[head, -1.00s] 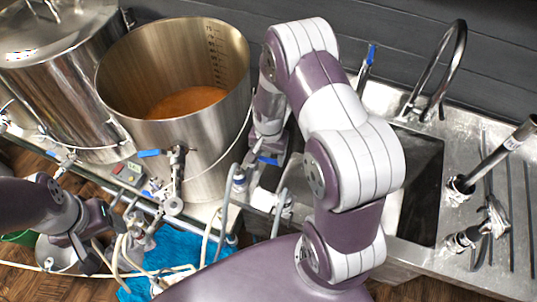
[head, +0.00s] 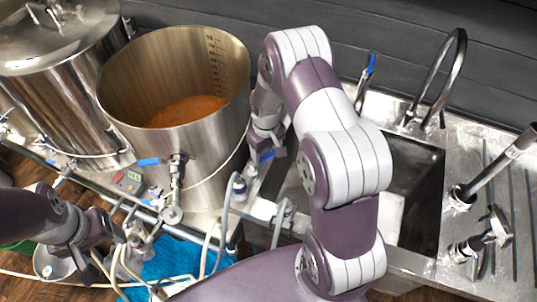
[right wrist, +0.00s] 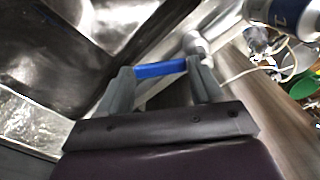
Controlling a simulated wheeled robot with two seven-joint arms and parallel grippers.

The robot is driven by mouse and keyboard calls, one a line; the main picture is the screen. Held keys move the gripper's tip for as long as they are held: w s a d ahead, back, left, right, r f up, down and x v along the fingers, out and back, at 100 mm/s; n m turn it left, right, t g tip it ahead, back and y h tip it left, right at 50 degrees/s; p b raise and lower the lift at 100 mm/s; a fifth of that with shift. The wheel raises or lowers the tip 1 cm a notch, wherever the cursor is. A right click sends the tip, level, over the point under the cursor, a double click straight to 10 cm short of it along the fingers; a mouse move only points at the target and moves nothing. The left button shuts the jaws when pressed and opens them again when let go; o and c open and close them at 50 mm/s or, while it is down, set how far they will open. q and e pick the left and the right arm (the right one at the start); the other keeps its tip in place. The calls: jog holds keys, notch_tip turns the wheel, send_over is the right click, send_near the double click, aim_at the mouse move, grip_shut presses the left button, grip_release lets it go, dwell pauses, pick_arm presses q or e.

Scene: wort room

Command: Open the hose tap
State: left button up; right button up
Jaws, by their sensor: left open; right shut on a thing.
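The hose tap's blue lever (right wrist: 160,69) lies between the two grey fingers of my right gripper (right wrist: 161,75) in the right wrist view. In the head view the blue lever (head: 267,156) shows just below my right gripper (head: 268,142), beside the sink's left edge. That gripper is shut on the lever. A pale round fitting (right wrist: 194,43) shows at the lever's right end. My left gripper (head: 118,228) is open near the hoses at lower left, with no clear object between its fingers. My right arm hides part of the sink and counter.
A steel kettle (head: 130,135) with amber liquid has its own blue-handled valve (head: 150,161). A lidded steel pot (head: 70,100) stands at left. The sink (head: 425,190) has a curved faucet (head: 460,70) and another blue-handled tap (head: 371,65). Hoses (head: 225,215) run below.

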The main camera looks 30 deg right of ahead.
jog(key=n, duration=0.2)
jog(key=w+n, duration=0.1)
jog(key=shift+a+f+n, duration=0.25)
jog(key=shift+n, duration=0.05)
jog(key=shift+w+a+n+b, duration=0.2)
jog(key=shift+w+n, duration=0.1)
jog(key=shift+n, duration=0.5)
jog(key=shift+w+a+n+b, duration=0.1)
jog(key=shift+w+a+n, duration=0.15)
jog(key=shift+n, duration=0.55)
jog(key=o, duration=1.5)
jog(key=shift+w+r, duration=0.1)
jog(key=shift+w, duration=0.1)
notch_tip(320, 180, up, 13)
jog(key=shift+f+b, duration=0.15)
jog(key=shift+b, duration=0.9)
